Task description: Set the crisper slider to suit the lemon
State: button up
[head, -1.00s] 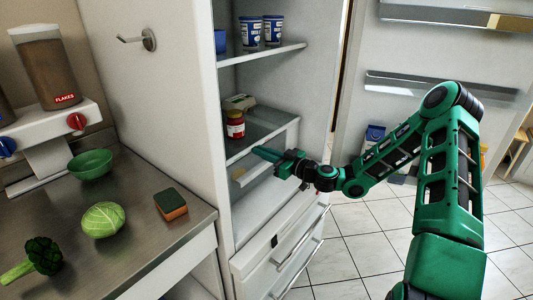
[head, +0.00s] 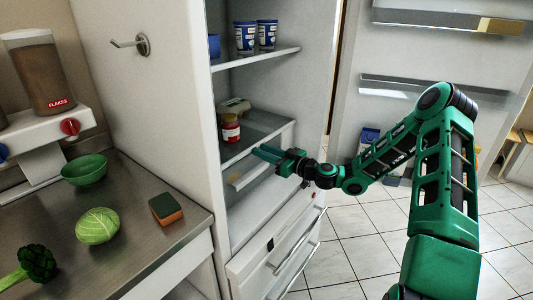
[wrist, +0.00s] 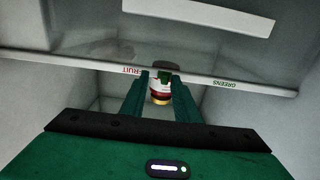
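My gripper (head: 262,152) reaches into the open fridge, just below the glass shelf and near the pale crisper front (head: 252,172). In the wrist view its two green fingers (wrist: 160,82) are apart, with a gap between them. A pale strip (wrist: 60,63) crosses behind the fingertips, reading upside down FRUIT at left and GREENS at right. A small dark piece shows at the strip between the fingertips; I cannot tell whether it is the slider knob. A faint yellow patch (head: 235,177) shows at the crisper; I cannot tell whether it is the lemon.
A red jar (head: 230,128) and an egg-carton-like box (head: 233,105) stand on the glass shelf above my gripper. Blue-white cups (head: 245,37) stand higher. Drawers (head: 285,245) lie below. The counter at left holds a cabbage (head: 98,226), broccoli, sponge (head: 166,209) and green bowl (head: 84,170).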

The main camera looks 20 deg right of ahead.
jog(key=v, duration=1)
jog(key=shift+s+d, duration=0.25)
jog(key=s+a+f+n+g+h, duration=0.1)
jog(key=s+a+f+g+h, duration=0.15)
jog(key=s+g, duration=0.35)
jog(key=s+a+f+g+h, duration=0.1)
jog(key=s+f+g, duration=0.3)
jog(key=s, duration=0.3)
jog(key=s+d+r+m+g+h, duration=0.1)
jog(key=s+d+r+m, duration=0.3)
jog(key=s, duration=0.6)
jog(key=s+d+r+m+g+h, duration=0.2)
jog(key=s+d+r+m+h, duration=0.1)
jog(key=s, duration=0.7)
jog(key=s+d+r+m+g+h, duration=0.1)
jog(key=s+d+r+m+h, duration=0.2)
jog(key=s+d+r+m, duration=0.3)
jog(key=s+r+m, duration=0.1)
jog(key=s, duration=0.3)
jog(key=shift+s+m+g, duration=0.2)
jog(key=shift+m+g, duration=0.1)
jog(key=shift+g, duration=0.1)
